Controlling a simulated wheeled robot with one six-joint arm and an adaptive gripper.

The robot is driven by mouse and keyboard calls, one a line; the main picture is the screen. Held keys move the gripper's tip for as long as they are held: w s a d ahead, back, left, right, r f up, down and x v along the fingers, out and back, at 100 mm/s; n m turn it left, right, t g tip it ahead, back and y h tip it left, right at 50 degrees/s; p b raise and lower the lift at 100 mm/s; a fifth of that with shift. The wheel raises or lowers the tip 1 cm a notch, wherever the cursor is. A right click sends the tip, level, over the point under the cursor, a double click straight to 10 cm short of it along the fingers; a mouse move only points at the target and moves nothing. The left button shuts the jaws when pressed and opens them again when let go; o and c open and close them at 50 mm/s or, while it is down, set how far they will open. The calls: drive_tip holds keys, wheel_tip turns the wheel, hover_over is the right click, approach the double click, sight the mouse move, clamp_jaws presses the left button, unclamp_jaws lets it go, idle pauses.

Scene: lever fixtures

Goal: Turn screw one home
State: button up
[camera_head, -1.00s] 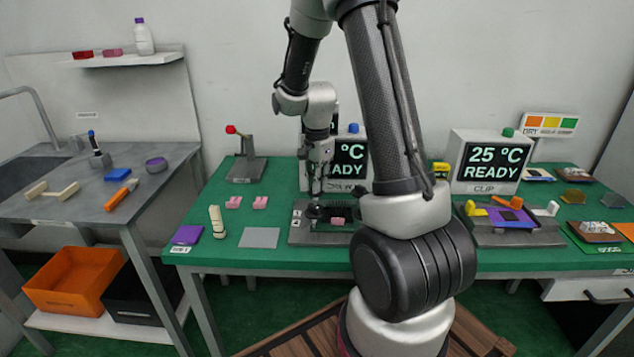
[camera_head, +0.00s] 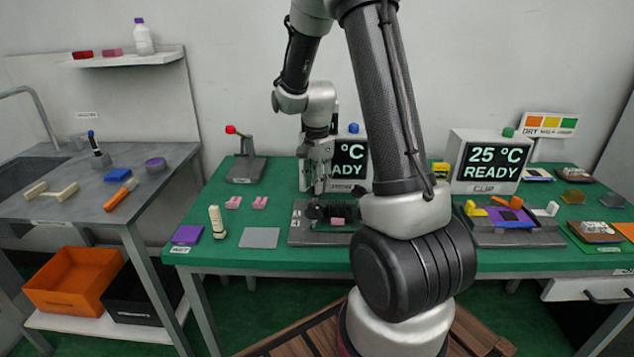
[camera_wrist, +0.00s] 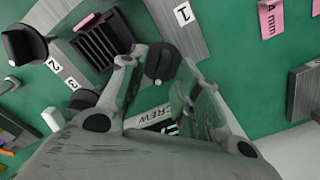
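A round black knob (camera_wrist: 161,62), beside the plate labelled 1, shows between my gripper's two spread fingertips (camera_wrist: 164,58). The fingertips line up with the knob's two sides; contact cannot be told. Another black knob (camera_wrist: 22,44) with a white mark is near label 2, and a third (camera_wrist: 82,99) near label 3. My gripper (camera_head: 319,184) points down over the fixture.
A black ribbed block (camera_wrist: 104,42) stands close left of the fingers. A pink tag (camera_wrist: 271,18) and a metal block (camera_wrist: 304,92) are at the right. A grey plate (camera_head: 260,238) and pink pieces (camera_head: 233,202) lie left of the fixture; a red-knobbed lever (camera_head: 244,160) stands behind.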

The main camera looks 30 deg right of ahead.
wheel_tip(320, 180, up, 12)
drive_tip(key=shift+f, duration=0.2)
idle(0.5)
drive_tip(key=s+a+r+n+t, duration=0.2)
drive_tip(key=s+n, duration=0.6)
drive_tip(key=s, duration=0.4)
drive_tip(key=s+a+r+n+t, duration=0.2)
drive_tip(key=s+a+r+n, duration=0.2)
drive_tip(key=s+r+n, duration=0.3)
drive_tip(key=s+n, duration=0.1)
drive_tip(key=s, duration=0.4)
drive_tip(key=shift+r, duration=0.2)
drive_tip(key=shift+a, duration=0.1)
idle(0.7)
